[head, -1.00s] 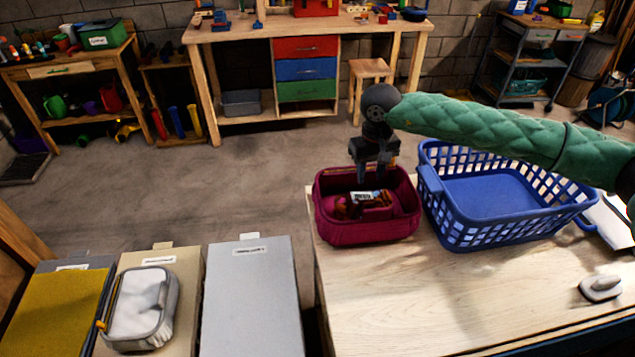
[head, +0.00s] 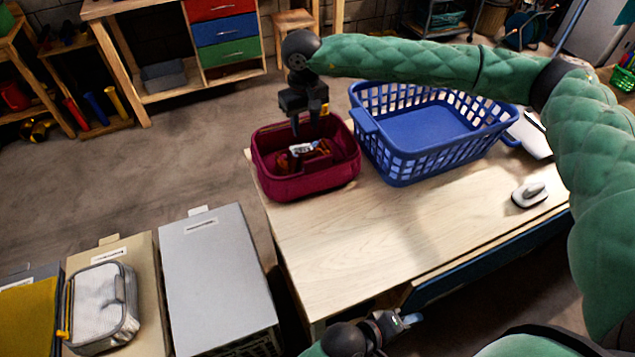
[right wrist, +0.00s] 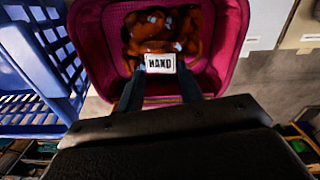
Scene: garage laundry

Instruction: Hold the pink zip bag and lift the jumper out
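My right gripper (head: 310,132) points down into the bag's mouth. In the right wrist view its two fingers (right wrist: 158,92) are apart, on either side of the label; contact is unclear. My left gripper (head: 412,321) is low, by the table's front edge, away from the bag; its finger gap is unclear.
A blue basket (head: 400,163) stands right of the bag. A white-grey object (head: 529,194) lies on the table (head: 370,235), whose front middle is clear. Lidded boxes (head: 210,260) stand at left, one bearing a grey mesh zip bag (head: 103,300).

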